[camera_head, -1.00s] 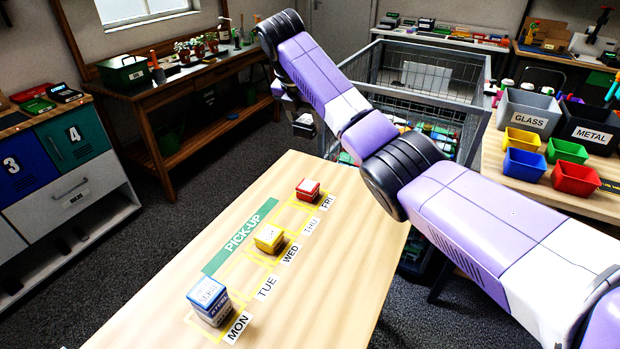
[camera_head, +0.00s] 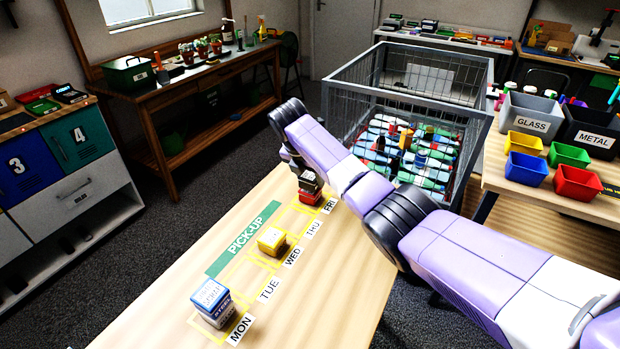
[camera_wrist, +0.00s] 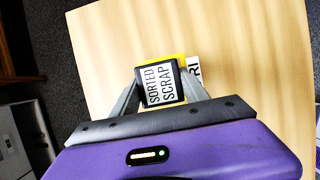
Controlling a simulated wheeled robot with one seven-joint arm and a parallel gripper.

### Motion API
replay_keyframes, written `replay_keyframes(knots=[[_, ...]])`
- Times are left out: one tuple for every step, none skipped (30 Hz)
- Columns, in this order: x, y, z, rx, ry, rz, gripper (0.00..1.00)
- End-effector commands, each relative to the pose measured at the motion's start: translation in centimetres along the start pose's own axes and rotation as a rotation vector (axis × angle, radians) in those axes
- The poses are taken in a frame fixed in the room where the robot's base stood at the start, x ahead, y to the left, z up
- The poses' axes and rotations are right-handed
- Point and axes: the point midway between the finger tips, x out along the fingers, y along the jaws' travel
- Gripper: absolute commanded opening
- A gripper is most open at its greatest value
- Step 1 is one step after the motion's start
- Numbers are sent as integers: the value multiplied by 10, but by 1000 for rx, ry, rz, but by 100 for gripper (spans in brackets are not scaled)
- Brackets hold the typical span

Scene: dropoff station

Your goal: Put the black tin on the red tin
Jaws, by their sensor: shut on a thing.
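The black tin (camera_head: 311,182), labelled "SORTED SCRAP" on its top in the wrist view (camera_wrist: 162,84), is between the two fingers of my gripper (camera_head: 306,176). My gripper is shut on it, with a finger on either side in the wrist view. The red tin (camera_head: 309,197) stands on the table by the FRI label, right below the black tin. I cannot tell whether the two tins touch. The red tin is hidden in the wrist view, where a yellow marking shows beside the black tin.
A yellow tin (camera_head: 272,240) stands by WED and a blue-and-white tin (camera_head: 213,301) by MON on the wooden table (camera_head: 340,290). A wire cage (camera_head: 345,115) of colourful items stands behind the table. The table front is clear.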

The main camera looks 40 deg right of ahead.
Motion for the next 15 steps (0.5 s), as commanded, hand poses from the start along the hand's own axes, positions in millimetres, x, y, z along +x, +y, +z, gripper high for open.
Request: replay_keyframes(knots=[[4,0,-2,0,0,-1,5],[6,0,-2,0,-1,0,5],[6,0,-2,0,-1,1,5],[6,0,-2,0,-2,1,5],[6,0,-2,0,-2,1,5],[6,0,-2,0,-2,1,5],[6,0,-2,0,-2,1,5],[6,0,-2,0,-2,1,5],[6,0,-2,0,-2,1,5],[6,0,-2,0,-1,1,5],[7,0,-3,0,-1,1,5],[8,0,-3,0,-1,1,5],[9,0,-4,0,-1,1,5],[10,0,-4,0,-1,0,54],[9,0,-4,0,-1,1,62]])
